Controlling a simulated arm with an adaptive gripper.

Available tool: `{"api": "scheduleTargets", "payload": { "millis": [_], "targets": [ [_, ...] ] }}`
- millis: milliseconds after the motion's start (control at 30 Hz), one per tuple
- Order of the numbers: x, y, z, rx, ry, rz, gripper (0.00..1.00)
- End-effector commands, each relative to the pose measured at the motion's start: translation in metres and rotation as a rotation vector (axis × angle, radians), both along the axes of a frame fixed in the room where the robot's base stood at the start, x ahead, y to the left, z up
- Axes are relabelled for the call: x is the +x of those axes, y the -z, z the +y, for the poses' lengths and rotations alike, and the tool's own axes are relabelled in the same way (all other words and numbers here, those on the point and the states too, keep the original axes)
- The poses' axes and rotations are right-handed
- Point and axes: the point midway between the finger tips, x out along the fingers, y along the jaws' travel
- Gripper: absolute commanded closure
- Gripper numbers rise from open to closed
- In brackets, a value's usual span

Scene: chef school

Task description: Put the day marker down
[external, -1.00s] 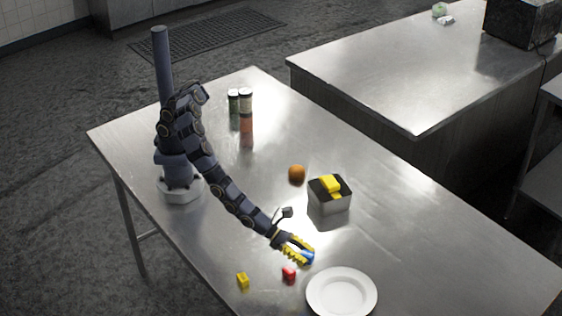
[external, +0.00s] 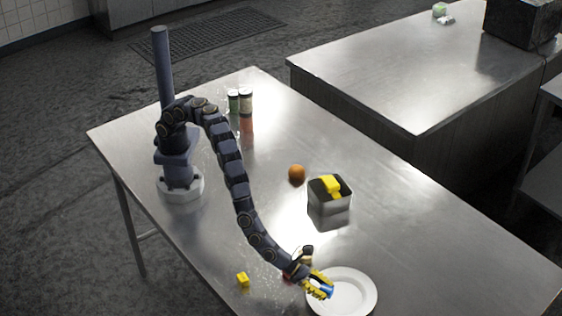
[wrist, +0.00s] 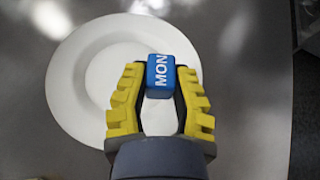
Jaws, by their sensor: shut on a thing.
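The day marker (wrist: 160,74) is a blue block with "MON" in white letters. It is held between the yellow fingertips of my gripper (wrist: 158,80) in the wrist view. In the external view my gripper (external: 320,289) and the blue marker (external: 327,291) are over the left part of a white plate (external: 362,292). The plate (wrist: 72,108) lies behind the marker in the wrist view. I cannot tell the exact height of the marker above the plate.
A yellow cube (external: 243,279) lies left of my gripper. A red cube (external: 287,279) is mostly hidden by my arm. A metal box (external: 330,205) with yellow pieces, an orange (external: 297,174) and spice jars (external: 245,102) stand farther back. The table (external: 440,240) right of the plate is clear.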

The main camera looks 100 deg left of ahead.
Motion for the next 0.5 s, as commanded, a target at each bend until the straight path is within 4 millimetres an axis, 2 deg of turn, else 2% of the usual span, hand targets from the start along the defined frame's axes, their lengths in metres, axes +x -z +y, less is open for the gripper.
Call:
{"api": "scheduleTargets", "payload": {
  "millis": [33, 133, 500],
  "targets": [
    [-0.002, 0.011, 0.0, 0.002, 0.001, 0.006, 1.0],
    [-0.001, 0.019, 0.0, 0.003, 0.002, 0.003, 1.0],
    [0.0, 0.023, 0.001, 0.001, -0.001, 0.002, 1.0]
  ]
}}
